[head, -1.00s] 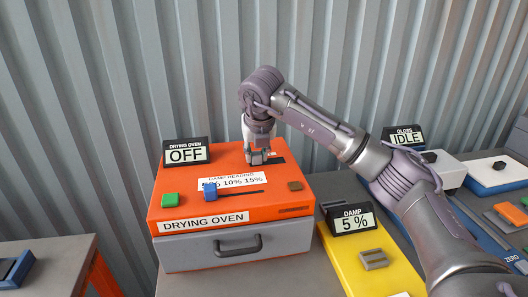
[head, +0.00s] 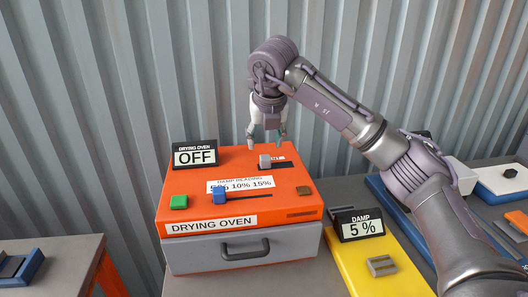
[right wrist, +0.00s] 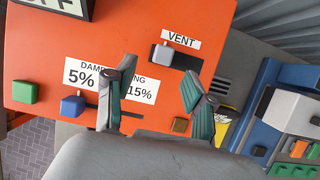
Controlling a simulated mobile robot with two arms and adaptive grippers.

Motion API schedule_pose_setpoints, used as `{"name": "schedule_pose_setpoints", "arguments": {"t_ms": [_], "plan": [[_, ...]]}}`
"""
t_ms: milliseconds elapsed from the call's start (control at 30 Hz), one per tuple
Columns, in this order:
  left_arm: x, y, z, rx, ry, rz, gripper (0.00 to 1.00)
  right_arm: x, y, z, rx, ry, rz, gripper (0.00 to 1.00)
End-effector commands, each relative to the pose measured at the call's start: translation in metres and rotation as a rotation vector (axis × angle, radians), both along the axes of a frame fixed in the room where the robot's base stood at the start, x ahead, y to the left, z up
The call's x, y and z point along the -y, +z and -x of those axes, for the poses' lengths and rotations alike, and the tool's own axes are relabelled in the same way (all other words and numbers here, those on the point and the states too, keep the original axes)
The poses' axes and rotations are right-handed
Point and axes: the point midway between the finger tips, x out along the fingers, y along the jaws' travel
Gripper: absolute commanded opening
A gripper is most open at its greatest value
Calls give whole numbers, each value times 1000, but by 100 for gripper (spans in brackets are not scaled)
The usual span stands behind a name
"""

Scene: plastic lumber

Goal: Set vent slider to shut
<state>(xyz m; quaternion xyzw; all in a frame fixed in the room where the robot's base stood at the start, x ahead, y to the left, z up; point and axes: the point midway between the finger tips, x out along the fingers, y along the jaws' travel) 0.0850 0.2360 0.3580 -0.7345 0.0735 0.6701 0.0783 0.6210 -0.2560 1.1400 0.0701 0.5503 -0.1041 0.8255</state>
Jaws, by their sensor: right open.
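The vent slider is a light grey knob (head: 265,161) on top of the orange drying oven (head: 185,215). It stands at the left end of a short dark slot, and the slot shows empty to its right. The right wrist view shows the knob (right wrist: 163,54) below and left of a label reading VENT (right wrist: 181,39). My right gripper (head: 267,142) is above the knob, apart from it, with its fingers spread and nothing between them. Its two fingers (right wrist: 158,80) also show open in the right wrist view. My left gripper is out of view.
A blue slider knob (head: 219,196) sits on the damp reading scale near 5%. A green button (head: 179,202) and a brown block (head: 304,190) flank it. The OFF sign (head: 195,155) stands at the oven's back left. A yellow damp meter (head: 362,252) is to the right.

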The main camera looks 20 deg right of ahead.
Motion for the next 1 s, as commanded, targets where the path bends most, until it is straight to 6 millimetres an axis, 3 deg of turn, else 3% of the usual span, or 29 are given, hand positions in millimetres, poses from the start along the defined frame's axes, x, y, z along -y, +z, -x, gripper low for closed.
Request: {"name": "schedule_pose_setpoints", "arguments": {"t_ms": [100,300,867,1000], "plan": [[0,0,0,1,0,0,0,-3,22,8,2,3,-1,54],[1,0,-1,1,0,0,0,-6,42,17,0,1,-1,54],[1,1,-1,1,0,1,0,-6,46,18,-1,1,0,54],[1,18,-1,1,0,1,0,-6,63,18,0,1,-1,54]]}}
